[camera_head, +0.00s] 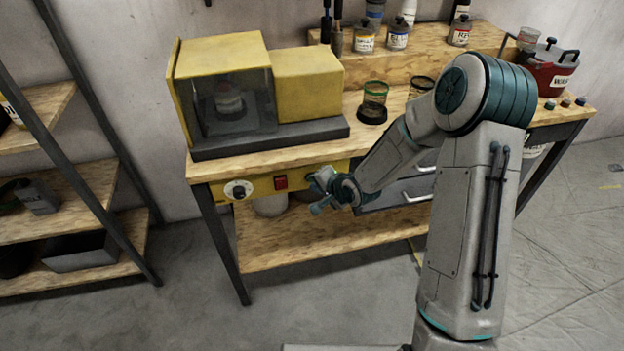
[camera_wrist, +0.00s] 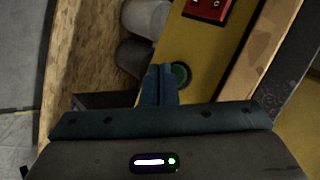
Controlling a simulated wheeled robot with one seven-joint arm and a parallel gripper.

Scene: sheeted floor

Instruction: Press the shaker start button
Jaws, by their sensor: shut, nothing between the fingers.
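The shaker (camera_head: 309,84) is a yellow machine with a clear-fronted chamber, standing on a dark base at the bench's left end. A yellow control panel (camera_head: 258,188) runs along the bench's front edge below it. A round green button (camera_wrist: 180,74) on the panel shows in the wrist view, close to the red switch (camera_wrist: 208,9); in the head view my gripper hides it. My gripper (camera_head: 318,190) is at the panel, right of the red switch. In the wrist view its shut, empty fingers (camera_wrist: 160,69) overlap the button's left edge. I cannot tell whether they touch it.
A round dial (camera_head: 238,190) is at the panel's left end. Dark drawers (camera_head: 400,193) are right of my gripper. Pale containers (camera_wrist: 147,17) stand on the lower shelf beneath the panel. Jars (camera_head: 374,98) stand on the bench top. A shelf rack (camera_head: 57,207) is at left.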

